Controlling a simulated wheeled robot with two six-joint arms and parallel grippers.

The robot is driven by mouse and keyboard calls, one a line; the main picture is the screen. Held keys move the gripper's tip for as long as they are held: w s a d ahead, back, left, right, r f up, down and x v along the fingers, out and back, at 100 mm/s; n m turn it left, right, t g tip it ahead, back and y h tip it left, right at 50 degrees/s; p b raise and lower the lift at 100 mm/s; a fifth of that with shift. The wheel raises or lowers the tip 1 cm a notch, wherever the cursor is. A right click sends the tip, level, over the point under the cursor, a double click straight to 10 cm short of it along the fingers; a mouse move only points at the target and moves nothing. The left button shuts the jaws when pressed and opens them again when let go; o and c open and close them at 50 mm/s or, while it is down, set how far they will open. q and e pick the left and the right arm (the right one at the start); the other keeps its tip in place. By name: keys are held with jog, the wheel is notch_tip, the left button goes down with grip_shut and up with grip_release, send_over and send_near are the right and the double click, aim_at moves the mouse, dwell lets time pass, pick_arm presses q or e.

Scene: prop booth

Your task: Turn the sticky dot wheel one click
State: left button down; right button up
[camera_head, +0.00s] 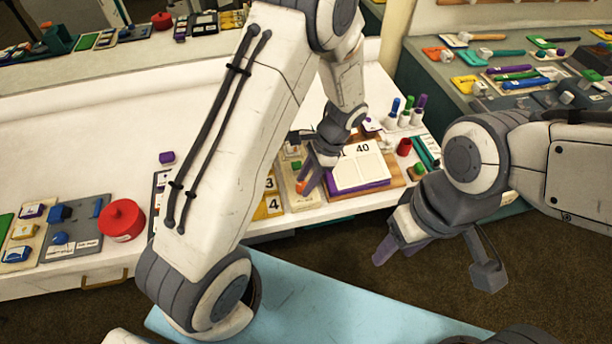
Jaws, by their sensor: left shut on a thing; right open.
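My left gripper (308,180) reaches down over a beige board (300,201) on the white counter. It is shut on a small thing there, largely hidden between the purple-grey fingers. A small orange piece (299,170) shows beside the fingers. I cannot tell for sure that the held thing is the sticky dot wheel. Just right of the gripper is a white pad marked 40 (358,172) with a purple base, on a wooden board. My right gripper (394,249) is open and empty, in front of the counter's edge, over the dark floor.
Yellow number cards (270,206) lie left of the beige board. A round red thing with a knob (122,219) and several small boards stand further left. Capped bottles (404,114) and a red cup (404,147) stand behind right. A second table (462,98) holds tools.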

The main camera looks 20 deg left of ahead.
pick_arm(q)
jog(key=n, duration=0.2)
jog(key=n+h+p, duration=0.1)
jog(key=shift+w+a+r+n+g, duration=0.15)
jog(key=shift+w+n+g, duration=0.05)
jog(key=shift+n+g, duration=0.2)
jog(key=shift+a+n+g+h+p, duration=0.15)
jog(key=shift+n+h+p, duration=0.25)
jog(key=shift+n, duration=0.6)
jog(key=shift+n+g+h+p, duration=0.15)
jog(key=shift+n+h+p, duration=0.25)
jog(key=shift+n, duration=0.6)
jog(key=shift+c, duration=2.2)
grip_release()
jog(key=a+b+v, duration=0.1)
jog(key=v, duration=0.9)
jog(key=shift+w+d, duration=0.2)
jog(key=shift+d, duration=0.25)
jog(key=shift+r, duration=0.1)
